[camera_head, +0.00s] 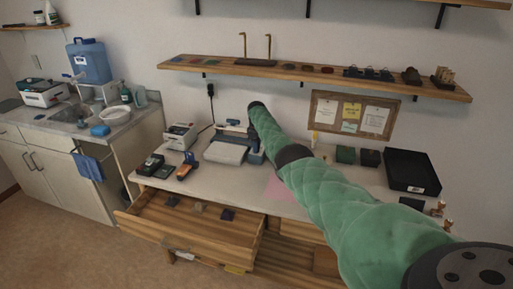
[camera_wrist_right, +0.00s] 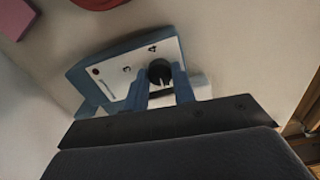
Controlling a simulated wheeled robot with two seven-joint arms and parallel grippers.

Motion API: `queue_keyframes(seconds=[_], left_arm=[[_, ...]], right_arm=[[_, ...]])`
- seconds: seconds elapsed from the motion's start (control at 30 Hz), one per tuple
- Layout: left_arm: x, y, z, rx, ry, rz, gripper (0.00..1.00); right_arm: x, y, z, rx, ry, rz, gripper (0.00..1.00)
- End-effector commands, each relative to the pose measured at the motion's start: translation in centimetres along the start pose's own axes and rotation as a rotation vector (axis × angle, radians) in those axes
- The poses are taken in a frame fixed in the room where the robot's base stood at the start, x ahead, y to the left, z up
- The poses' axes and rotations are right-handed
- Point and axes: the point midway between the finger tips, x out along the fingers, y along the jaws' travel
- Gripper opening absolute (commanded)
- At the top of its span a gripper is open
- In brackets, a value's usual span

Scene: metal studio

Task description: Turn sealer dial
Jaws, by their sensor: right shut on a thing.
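The sealer (camera_head: 225,152) sits at the back of the worktable in the head view, with blue and pale parts. The black round dial (camera_wrist_right: 159,71) lies on that panel. My right gripper (camera_wrist_right: 162,82) has its two blue fingers on either side of the dial and is shut on it. In the head view my green-sleeved right arm reaches over to the sealer and its fingers cannot be made out. My left gripper is not in view.
An open wooden drawer (camera_head: 185,225) juts out below the worktable. A small white device (camera_head: 181,136) and dark handheld items stand left of the sealer. A black tray (camera_head: 412,170) lies at the right. A wooden shelf (camera_head: 300,75) runs above.

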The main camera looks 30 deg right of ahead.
Motion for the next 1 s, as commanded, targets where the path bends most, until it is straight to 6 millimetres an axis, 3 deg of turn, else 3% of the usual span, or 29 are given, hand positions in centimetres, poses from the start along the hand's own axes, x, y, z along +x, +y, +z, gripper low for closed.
queue_keyframes(seconds=[0.37,0.77,0.8,0.9,1.0], left_arm=[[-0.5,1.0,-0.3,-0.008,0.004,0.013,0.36],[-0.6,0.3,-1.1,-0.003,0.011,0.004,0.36],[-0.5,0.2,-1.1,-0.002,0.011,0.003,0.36],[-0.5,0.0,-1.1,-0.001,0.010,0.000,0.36],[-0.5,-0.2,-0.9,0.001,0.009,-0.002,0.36]], right_arm=[[-0.1,0.1,0.0,-0.102,0.000,0.002,0.03],[-0.1,0.1,0.0,-0.109,0.000,0.002,0.03],[-0.1,0.1,0.0,-0.109,0.000,0.002,0.28],[-0.1,0.1,0.0,-0.109,0.000,0.002,0.47],[-0.1,0.1,0.0,-0.108,0.000,0.002,0.48]])
